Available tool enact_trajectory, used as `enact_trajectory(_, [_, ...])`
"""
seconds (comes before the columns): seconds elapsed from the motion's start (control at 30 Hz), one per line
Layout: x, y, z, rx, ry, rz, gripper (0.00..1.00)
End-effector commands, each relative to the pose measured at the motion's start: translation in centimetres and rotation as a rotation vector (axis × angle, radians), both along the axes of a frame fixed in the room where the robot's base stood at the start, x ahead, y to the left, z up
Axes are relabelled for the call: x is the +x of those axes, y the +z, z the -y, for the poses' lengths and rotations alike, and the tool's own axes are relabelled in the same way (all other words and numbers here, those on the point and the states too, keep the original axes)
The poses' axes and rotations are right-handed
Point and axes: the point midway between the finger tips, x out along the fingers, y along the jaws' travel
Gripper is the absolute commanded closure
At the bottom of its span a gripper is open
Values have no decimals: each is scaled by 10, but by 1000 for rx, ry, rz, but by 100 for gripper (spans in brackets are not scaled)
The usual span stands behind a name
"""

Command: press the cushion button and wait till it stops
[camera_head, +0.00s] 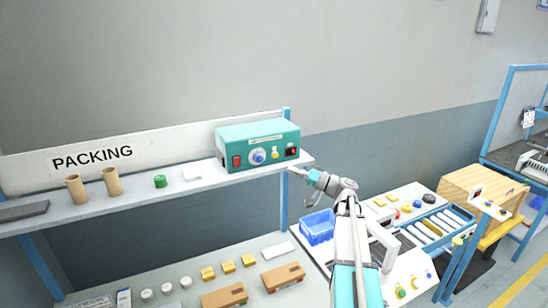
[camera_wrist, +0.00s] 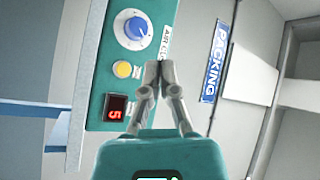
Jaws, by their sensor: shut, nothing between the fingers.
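A teal machine (camera_head: 258,135) stands on the shelf at its right end. Its front carries a blue dial (camera_head: 257,156), a round yellow button (camera_head: 275,154) and a small dark display with red figures (camera_head: 291,152). My gripper (camera_head: 291,170) is shut and empty. Its fingertips (camera_wrist: 158,72) appear beside the button, apart from it in the picture; their depth is unclear.
A red switch (camera_head: 236,161) is on the machine's left front. The shelf also holds two cardboard tubes (camera_head: 93,185), a green roll (camera_head: 160,181) and a white block (camera_head: 192,173). A blue bin (camera_head: 317,226) and a bench with buttons lie below right. A blue post (camera_head: 284,205) stands near my gripper.

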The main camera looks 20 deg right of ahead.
Motion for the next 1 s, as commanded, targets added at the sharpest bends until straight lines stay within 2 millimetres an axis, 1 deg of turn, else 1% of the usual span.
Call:
enact_trajectory(0.17, [5, 0, 0, -1, 1, 0, 100])
enact_trajectory(0.37, [18, 0, -1, -1, 2, 0, 100])
enact_trajectory(0.8, [63, 0, -2, 0, 3, -1, 100])
enact_trajectory(1.0, [79, 0, -4, 0, 3, -1, 100])
